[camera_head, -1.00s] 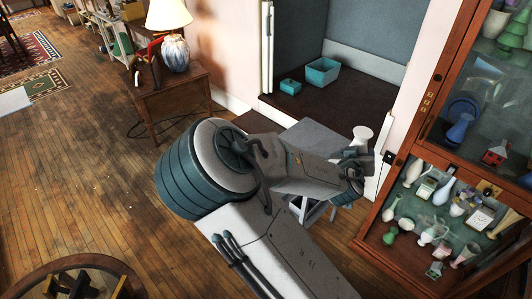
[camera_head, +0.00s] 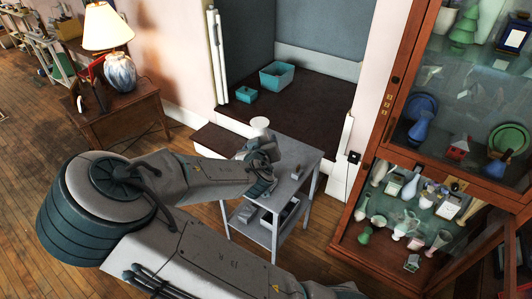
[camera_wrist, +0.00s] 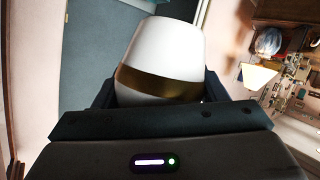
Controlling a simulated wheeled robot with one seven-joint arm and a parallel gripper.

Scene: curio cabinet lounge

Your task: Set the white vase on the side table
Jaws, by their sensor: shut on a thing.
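The white vase (camera_wrist: 165,50) with a gold band fills the middle of the wrist view, between my gripper's jaws. In the head view its pale flared end (camera_head: 260,123) shows above my gripper (camera_head: 260,158), which is shut on it. My arm hides part of the vase there. A small grey table (camera_head: 296,158) with a lower shelf stands below and right of my gripper. The gripper and vase appear over its back left part; I cannot tell whether the vase touches it. A brown wooden table (camera_head: 120,113) with a lamp stands at the left.
A wooden glass-fronted cabinet (camera_head: 392,120) full of vases and ornaments stands at the right. A dark alcove floor behind holds teal boxes (camera_head: 277,75).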

